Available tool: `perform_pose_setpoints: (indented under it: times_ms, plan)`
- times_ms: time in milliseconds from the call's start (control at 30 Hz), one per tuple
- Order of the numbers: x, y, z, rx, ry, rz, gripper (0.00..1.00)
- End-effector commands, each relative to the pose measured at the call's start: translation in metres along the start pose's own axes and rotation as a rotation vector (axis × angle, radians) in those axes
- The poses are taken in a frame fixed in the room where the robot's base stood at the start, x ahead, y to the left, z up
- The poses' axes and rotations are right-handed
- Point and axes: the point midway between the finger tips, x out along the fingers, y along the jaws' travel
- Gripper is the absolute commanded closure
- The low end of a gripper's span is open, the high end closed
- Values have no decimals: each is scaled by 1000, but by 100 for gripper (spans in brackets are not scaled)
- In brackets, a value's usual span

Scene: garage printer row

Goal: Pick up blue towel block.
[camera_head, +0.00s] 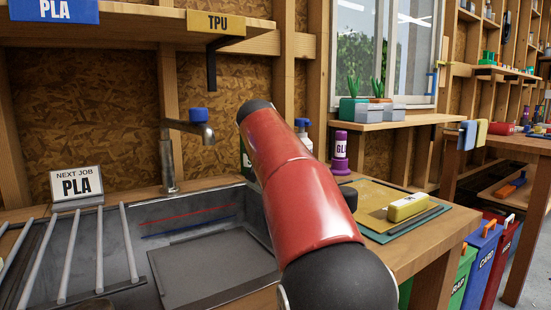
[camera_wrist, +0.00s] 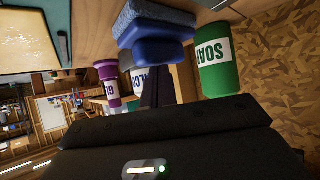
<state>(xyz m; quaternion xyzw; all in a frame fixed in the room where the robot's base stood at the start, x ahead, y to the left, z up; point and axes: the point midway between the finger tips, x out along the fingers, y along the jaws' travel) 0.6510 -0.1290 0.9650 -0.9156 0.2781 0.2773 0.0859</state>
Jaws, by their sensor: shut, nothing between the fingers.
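A light-blue, rough-textured block (camera_wrist: 158,17), likely the blue towel block, shows at the top middle of the wrist view, with a darker blue part just below it in the picture. My gripper (camera_wrist: 155,85) is shut and empty. Its dark narrow fingers point toward the blue block and overlap its lower edge in the picture; I cannot tell if they touch. In the head view my red arm hides the spot, and I cannot see the block or the fingertips there.
A green soap bottle (camera_wrist: 218,60), a purple glue bottle (camera_wrist: 107,75) and a partly hidden white-labelled bottle (camera_wrist: 138,77) stand close by. A sink (camera_head: 205,270) with a tap (camera_head: 168,155) is left of my arm. A yellow block (camera_head: 408,206) lies on a mat at right.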

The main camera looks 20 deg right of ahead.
Motion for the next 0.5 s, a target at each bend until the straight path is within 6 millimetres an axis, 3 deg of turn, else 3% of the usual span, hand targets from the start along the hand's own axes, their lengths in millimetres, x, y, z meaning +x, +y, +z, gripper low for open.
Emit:
perform_pose_setpoints:
  times_ms: [267,367,500]
  plan:
    - [3,-1,9,-4,-20,6,100]
    - [-6,-2,21,-4,-21,3,100]
    - [-33,-3,42,-5,-20,0,100]
